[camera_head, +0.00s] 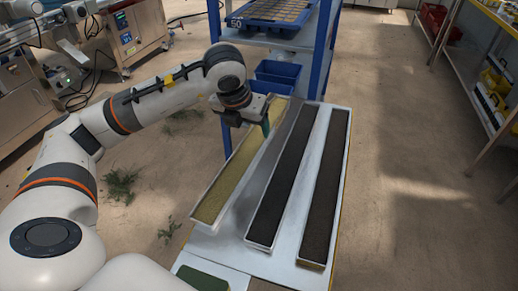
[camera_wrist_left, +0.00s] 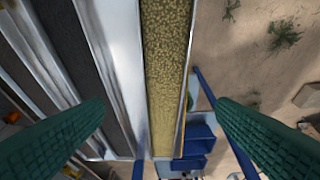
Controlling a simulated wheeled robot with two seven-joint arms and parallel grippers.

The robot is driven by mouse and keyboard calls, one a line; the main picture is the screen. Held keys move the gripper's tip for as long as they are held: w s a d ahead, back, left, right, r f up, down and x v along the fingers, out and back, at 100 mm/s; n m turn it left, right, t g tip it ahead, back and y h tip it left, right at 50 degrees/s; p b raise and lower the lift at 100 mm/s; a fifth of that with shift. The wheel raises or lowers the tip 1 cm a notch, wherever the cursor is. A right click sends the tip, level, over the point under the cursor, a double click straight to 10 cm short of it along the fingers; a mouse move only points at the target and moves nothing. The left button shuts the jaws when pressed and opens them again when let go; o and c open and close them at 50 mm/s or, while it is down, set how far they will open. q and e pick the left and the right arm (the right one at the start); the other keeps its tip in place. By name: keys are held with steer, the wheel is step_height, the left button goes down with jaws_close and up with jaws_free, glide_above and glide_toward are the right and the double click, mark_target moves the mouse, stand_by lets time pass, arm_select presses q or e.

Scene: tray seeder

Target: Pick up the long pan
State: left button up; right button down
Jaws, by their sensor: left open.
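A long, narrow pan (camera_head: 203,226) filled with yellowish grain lies along the left side of the pale bench. Two similar pans with dark contents, a middle one (camera_head: 258,244) and a right one (camera_head: 311,265), lie beside it. My left gripper (camera_head: 262,124) is over the far part of the grain pan, fingers pointing down. In the left wrist view the green fingers (camera_wrist_left: 160,125) are wide apart, with the grain pan (camera_wrist_left: 185,65) running between them. My right gripper is not in view.
A blue rack (camera_head: 322,50) holding a seed tray (camera_head: 262,22) stands behind the bench, with blue bins (camera_head: 278,74) below. Metal machines (camera_head: 135,35) stand at the back left, shelves (camera_head: 485,90) at the right. The floor right of the bench is clear.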

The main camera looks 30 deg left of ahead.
mark_target(253, 146)
arm_select(q)
steer(key=x, duration=0.3)
steer(key=shift+w+f, duration=0.1)
steer(key=shift+f, duration=0.2)
steer(key=shift+s+a+b+x, duration=0.15)
steer(key=shift+b+x, duration=0.1)
steer(key=shift+x, duration=1.1)
steer(key=shift+s+a+b+x, duration=0.1)
steer(key=shift+b+x, duration=0.15)
steer(key=shift+x, duration=1.15)
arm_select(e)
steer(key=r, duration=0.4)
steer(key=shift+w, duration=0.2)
arm_select(q)
steer(key=shift+c, duration=0.6)
steer(key=c, duration=0.9)
steer(key=shift+r, duration=0.1)
steer(key=shift+c, duration=0.2)
